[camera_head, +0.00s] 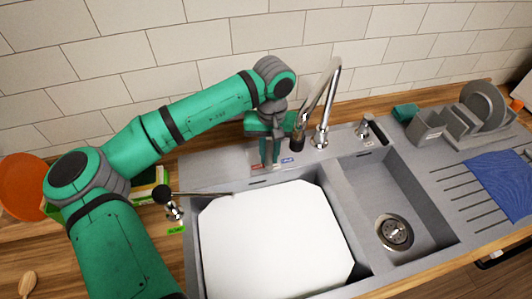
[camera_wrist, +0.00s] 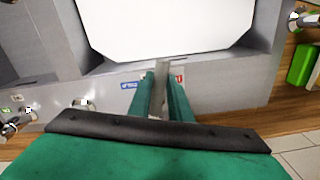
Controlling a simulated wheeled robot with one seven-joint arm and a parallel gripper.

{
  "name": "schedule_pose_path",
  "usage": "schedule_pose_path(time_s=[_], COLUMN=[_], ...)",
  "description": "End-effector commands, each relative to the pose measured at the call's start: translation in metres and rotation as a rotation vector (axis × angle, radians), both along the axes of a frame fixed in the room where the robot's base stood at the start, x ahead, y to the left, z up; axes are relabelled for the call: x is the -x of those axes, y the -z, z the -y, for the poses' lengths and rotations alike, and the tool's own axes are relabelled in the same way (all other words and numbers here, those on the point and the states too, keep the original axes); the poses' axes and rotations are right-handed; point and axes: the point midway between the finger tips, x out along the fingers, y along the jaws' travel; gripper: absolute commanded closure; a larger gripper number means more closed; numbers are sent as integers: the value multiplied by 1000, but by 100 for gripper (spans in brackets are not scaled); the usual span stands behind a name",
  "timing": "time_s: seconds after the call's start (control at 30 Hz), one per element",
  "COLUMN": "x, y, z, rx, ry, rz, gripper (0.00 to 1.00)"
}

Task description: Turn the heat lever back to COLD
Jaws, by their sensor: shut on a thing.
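My gripper (camera_head: 270,161) is at the back ledge of the grey sink, left of the tall chrome faucet (camera_head: 322,105). In the wrist view its fingers (camera_wrist: 162,78) are shut on the slim grey heat lever (camera_wrist: 161,74), which stands between them. A blue label (camera_wrist: 128,85) lies to the left of the fingers in the wrist view, and a red label (camera_wrist: 179,77) is partly behind the right finger. In the head view the red label (camera_head: 256,167) is left of the fingers and the blue label (camera_head: 287,161) is right.
A white board (camera_head: 275,240) covers the left basin. The right basin with its drain (camera_head: 395,232) is open. A chrome lever fitting (camera_head: 173,206) stands at the left rim by a green tag. A dish rack (camera_head: 470,125) and blue cloth (camera_head: 500,182) are at right.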

Motion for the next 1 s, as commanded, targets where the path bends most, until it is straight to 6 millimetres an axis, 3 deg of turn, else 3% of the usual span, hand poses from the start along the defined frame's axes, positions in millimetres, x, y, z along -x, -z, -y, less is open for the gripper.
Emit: schedule_pose_path(time_s=[0.7,0.73,0.77,0.8,1.0], x=[0,0,0,0,0], y=[0,0,0,0,0], z=[5,5,5,5,6], rx=[-2,-2,-1,-1,-1], ry=[-93,-93,-93,-93,-92], rz=[-1,-1,-1,-1,0], gripper=[100,75,68,64,64])
